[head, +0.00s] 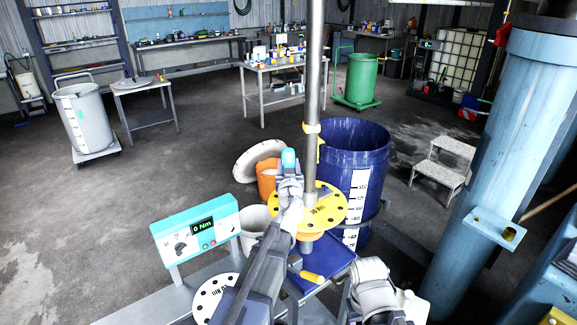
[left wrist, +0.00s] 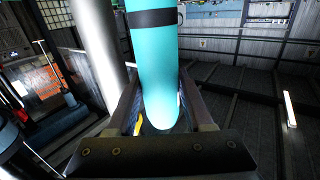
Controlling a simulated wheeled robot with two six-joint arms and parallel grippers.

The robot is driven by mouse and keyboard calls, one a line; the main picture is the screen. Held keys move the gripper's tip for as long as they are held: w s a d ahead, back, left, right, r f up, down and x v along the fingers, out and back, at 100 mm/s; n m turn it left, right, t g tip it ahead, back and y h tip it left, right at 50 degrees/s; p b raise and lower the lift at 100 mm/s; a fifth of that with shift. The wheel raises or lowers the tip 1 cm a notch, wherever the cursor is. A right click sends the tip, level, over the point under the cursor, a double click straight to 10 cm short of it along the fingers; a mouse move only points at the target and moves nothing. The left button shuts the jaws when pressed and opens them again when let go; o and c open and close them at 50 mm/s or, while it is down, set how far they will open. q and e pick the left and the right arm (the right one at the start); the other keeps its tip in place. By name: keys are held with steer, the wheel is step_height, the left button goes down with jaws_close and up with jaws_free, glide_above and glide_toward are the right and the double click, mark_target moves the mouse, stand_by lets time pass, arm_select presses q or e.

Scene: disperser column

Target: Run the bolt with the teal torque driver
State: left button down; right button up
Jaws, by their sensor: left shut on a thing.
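The teal torque driver (head: 289,160) is upright in my left gripper (head: 290,180), above the yellow flange disc (head: 330,212). In the left wrist view the teal driver body (left wrist: 156,65) stands between the two fingers (left wrist: 160,105), with a black band higher up. The grey column shaft (head: 313,90) rises just right of the driver. The yellow disc has a ring of dark holes; the bolt and the driver's tip are hidden behind my left gripper and arm. My right arm shows at the bottom, but its gripper fingers cannot be made out.
A teal torque box (head: 195,228) reading 0 Nm stands left of my left arm. A white holed disc (head: 213,297) lies below it. A blue drum (head: 357,155) stands behind the yellow disc. A thick blue pillar (head: 490,170) bounds the right. Open floor lies to the left.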

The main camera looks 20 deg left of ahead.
mark_target(289, 158)
arm_select(q)
steer(key=shift+f+b, duration=1.1)
stand_by(1.3)
steer(key=shift+s, duration=0.15)
stand_by(1.1)
steer(key=shift+r+p, duration=0.4)
steer(key=shift+p, duration=0.05)
steer(key=shift+r+p, duration=2.55)
steer(key=shift+r, duration=0.05)
steer(key=shift+f, duration=0.15)
